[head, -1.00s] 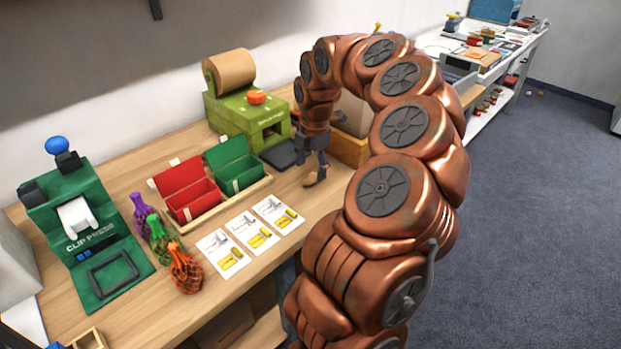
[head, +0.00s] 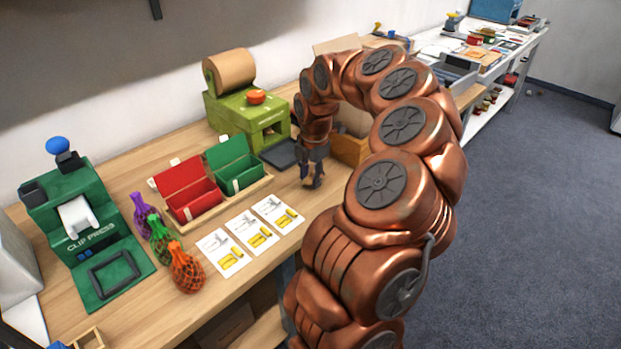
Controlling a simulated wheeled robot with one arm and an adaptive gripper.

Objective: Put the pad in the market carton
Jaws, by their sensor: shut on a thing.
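My gripper (head: 313,183) is low over the wooden table, right of the green two-part box, with its fingers pointing down. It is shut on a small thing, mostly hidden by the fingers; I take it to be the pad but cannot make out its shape. A tan cardboard carton (head: 356,120), perhaps the market carton, stands behind my gripper and is partly hidden by my arm. A brown wooden box wall (head: 348,150) shows at its lower front.
A green machine with a paper roll (head: 229,72) stands behind. Red (head: 190,192) and green (head: 236,166) open boxes, picture cards (head: 247,232), netted bags (head: 186,268) and the clip press (head: 85,225) lie left.

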